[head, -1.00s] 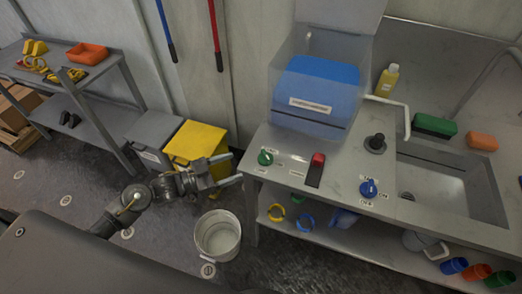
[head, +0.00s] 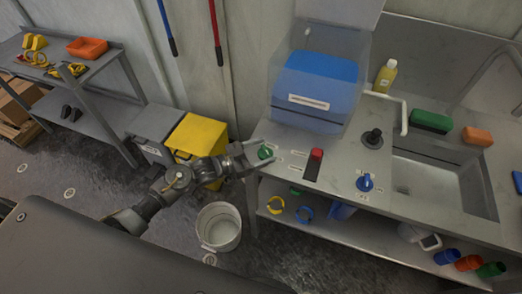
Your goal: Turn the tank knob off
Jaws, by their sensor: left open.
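A green knob (head: 265,153) sits on the left front part of the steel counter (head: 335,165), with small labels around it that I cannot read. A blue knob (head: 365,183) with labels around it is further right on the same counter. Which of the two is the tank knob I cannot read from the labels. My left gripper (head: 262,154) is open, reaching in from the left, with its fingers at the green knob, one on the far side and one on the near side. Whether they touch it I cannot tell. My right gripper is out of view.
A red rocker switch (head: 315,161) stands between the knobs. Behind it is a clear-walled tank with a blue block (head: 318,80). A sink (head: 438,183) with a black-knobbed fitting (head: 374,137) is to the right.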

